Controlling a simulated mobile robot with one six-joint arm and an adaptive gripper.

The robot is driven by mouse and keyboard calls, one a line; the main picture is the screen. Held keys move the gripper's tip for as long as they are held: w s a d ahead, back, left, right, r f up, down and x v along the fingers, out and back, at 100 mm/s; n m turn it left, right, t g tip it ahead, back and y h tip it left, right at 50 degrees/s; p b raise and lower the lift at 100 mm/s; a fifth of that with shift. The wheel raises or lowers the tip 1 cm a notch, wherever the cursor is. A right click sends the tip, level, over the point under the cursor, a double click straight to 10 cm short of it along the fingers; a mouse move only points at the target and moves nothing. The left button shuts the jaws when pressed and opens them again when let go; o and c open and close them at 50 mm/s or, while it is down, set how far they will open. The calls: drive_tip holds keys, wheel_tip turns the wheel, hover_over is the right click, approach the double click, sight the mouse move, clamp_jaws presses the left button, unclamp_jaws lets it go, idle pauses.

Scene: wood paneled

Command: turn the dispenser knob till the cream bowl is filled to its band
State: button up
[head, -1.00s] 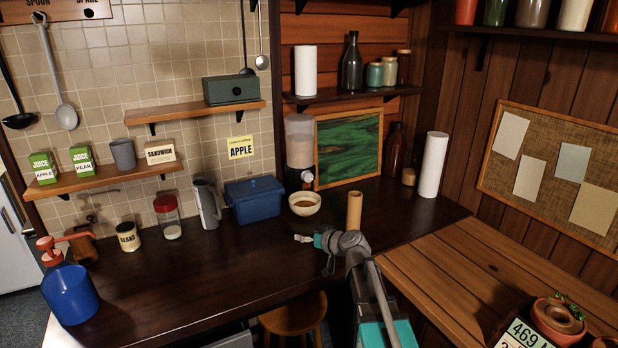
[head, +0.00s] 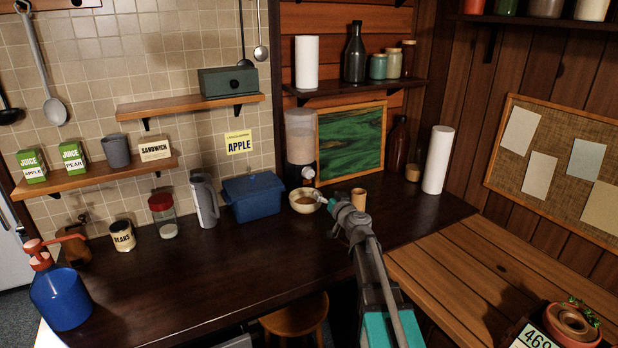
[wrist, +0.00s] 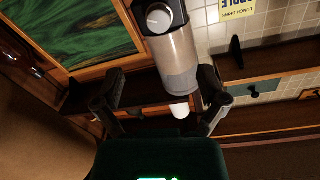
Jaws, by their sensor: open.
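The dispenser (head: 301,137) stands against the back wall, with a clear body holding a pale brown fill. Its white round knob (head: 308,173) is low on the front; in the wrist view the knob (wrist: 160,18) shows at the top, as that picture is upside down. The cream bowl (head: 304,207) stands below and in front of the dispenser with brown contents in it. Its band cannot be made out. My gripper (head: 322,199) is open and empty at the bowl's right side in the head view, apart from the knob. Both fingers show in the wrist view (wrist: 160,84).
A blue box (head: 253,202) stands left of the bowl. A tan cylinder (head: 358,198) stands close to the right of my gripper. A green picture (head: 350,143) leans beside the dispenser. A white roll (head: 437,160) stands further right.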

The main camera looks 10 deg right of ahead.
sight(309, 176)
drive_tip(key=shift+w, duration=0.15)
drive_tip(key=x, duration=1.3)
drive_tip(key=shift+w+a, duration=0.1)
drive_tip(key=shift+w, duration=0.05)
drive_tip(key=c, duration=1)
drive_tip(key=shift+a, duration=0.5)
drive_tip(key=shift+c, duration=0.8)
drive_tip(key=shift+d, duration=0.35)
